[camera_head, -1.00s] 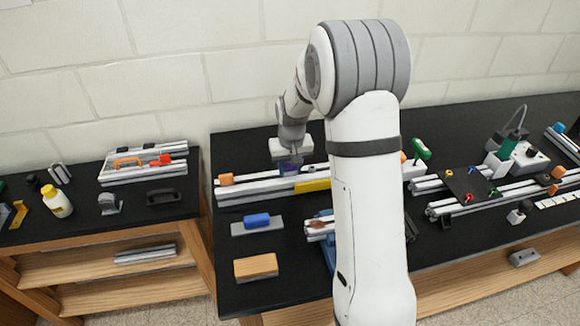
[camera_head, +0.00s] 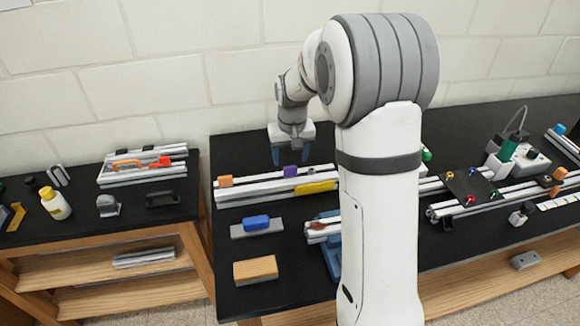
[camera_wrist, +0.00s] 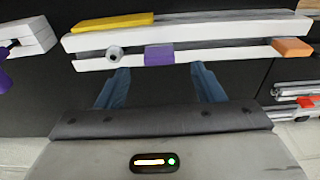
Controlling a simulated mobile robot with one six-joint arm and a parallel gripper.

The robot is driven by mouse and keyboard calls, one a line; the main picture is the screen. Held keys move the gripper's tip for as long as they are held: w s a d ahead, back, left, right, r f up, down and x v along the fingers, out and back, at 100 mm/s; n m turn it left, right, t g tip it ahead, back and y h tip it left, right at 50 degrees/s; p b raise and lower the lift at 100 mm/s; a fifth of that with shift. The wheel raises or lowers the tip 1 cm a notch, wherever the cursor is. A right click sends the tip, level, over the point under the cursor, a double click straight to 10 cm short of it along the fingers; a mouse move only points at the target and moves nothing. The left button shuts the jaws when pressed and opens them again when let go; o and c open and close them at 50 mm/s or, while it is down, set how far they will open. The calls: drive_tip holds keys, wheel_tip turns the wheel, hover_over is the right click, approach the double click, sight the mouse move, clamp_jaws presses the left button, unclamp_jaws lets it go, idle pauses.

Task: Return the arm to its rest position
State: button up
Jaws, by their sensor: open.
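My gripper (camera_head: 291,156) is open and empty in the head view, raised behind the left extrusion rail. Its two blue fingers point down. In the wrist view my gripper (camera_wrist: 160,84) shows both fingers spread apart, with nothing held between them. A purple block (camera_wrist: 159,54) sits on the rail beyond the fingertips; it also shows in the head view (camera_head: 290,171). The white extrusion rail (camera_head: 255,188) carries an orange block (camera_head: 225,181) at its left end and a yellow piece (camera_head: 315,187) along its front. My arm hides part of the bench.
A blue block (camera_head: 256,222) and a wood-topped block (camera_head: 256,269) lie in front of the rail. A dark plate (camera_head: 468,186) with coloured knobs lies on rails to the right. A side bench at left holds a yellow bottle (camera_head: 55,203). The wall is close behind.

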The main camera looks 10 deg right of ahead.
drive_tip(key=shift+s+r, duration=0.1)
drive_tip(key=shift+r, duration=0.9)
